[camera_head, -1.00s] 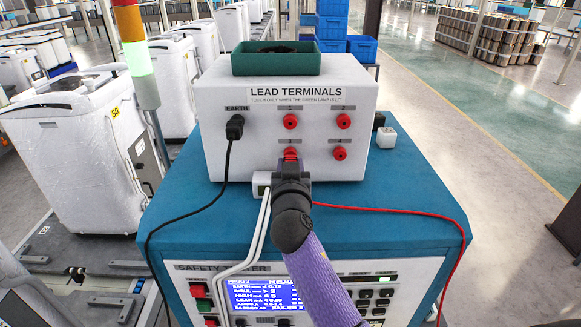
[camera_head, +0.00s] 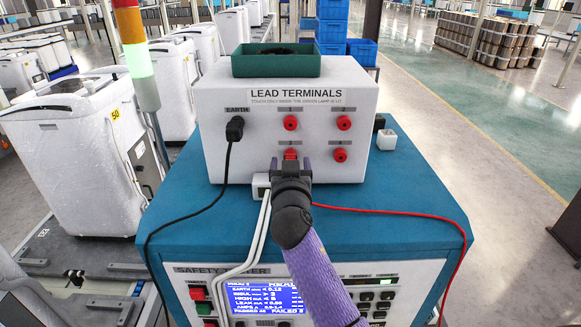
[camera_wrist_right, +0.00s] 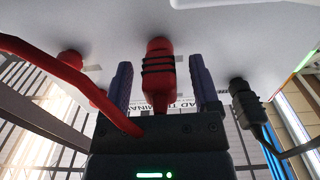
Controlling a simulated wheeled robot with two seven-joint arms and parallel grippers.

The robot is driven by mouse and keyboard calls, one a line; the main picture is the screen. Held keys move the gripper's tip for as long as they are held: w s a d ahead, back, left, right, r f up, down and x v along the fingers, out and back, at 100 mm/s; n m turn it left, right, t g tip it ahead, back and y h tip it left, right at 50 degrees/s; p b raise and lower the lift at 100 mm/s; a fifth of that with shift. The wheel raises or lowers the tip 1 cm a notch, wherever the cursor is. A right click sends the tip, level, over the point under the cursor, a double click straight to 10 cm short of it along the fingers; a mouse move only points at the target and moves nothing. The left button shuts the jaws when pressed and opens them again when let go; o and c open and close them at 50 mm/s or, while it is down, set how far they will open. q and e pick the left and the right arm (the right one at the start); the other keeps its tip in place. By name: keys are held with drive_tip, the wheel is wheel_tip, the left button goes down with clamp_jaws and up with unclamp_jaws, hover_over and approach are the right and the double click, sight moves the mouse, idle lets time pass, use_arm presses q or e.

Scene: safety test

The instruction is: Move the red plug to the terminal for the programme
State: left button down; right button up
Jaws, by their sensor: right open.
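The red plug (camera_wrist_right: 158,80), with black ridges, stands in terminal 3, the lower left socket of the white LEAD TERMINALS box (camera_head: 215,150). In the head view the plug (camera_head: 290,154) is partly hidden by my right gripper (camera_head: 290,168). My right gripper is open in front of that terminal. In the right wrist view its two fingers (camera_wrist_right: 161,78) stand on either side of the plug, with a gap on each side. Red terminal 1 (camera_head: 290,122), terminal 2 (camera_head: 343,122) and terminal 4 (camera_head: 340,155) show on the box. My left gripper is not in view.
A black plug (camera_head: 235,128) sits at EARTH. A red cable (camera_head: 400,212) trails right over the blue bench top (camera_head: 410,190). White cables (camera_head: 258,225) hang in front. The tower lamp (camera_head: 140,62) is lit green. A green tray (camera_head: 276,64) lies on the box.

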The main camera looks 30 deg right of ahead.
drive_tip(key=b+v, duration=0.2)
drive_tip(key=v, duration=0.8)
drive_tip(key=shift+w, duration=0.1)
